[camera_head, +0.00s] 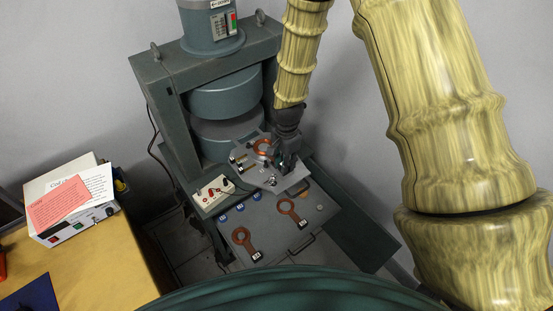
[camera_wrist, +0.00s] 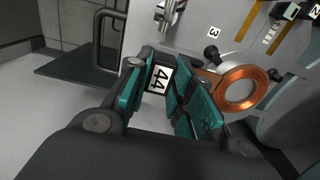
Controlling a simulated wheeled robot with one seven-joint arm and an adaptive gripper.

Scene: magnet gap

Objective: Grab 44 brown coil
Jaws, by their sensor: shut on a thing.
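The 44 brown coil (camera_wrist: 262,78) is a copper-brown ring with a short handle and a white tag (camera_wrist: 159,79) reading 44. In the wrist view the tag end lies between the teal pads of my gripper (camera_wrist: 165,98), which is shut on it. The ring lies over the grey raised plate, between black knobs; I cannot tell whether it touches the plate. In the head view the ring (camera_head: 262,146) shows just left of my gripper (camera_head: 286,166), which hides the handle and tag.
Two other brown coils, a left one (camera_head: 240,236) and a right one (camera_head: 287,207), lie on the lower grey tray (camera_head: 265,232). The large magnet (camera_head: 222,95) stands behind the plate. A switch box (camera_head: 212,191) is at left. A yellow desk (camera_head: 85,262) stands further left.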

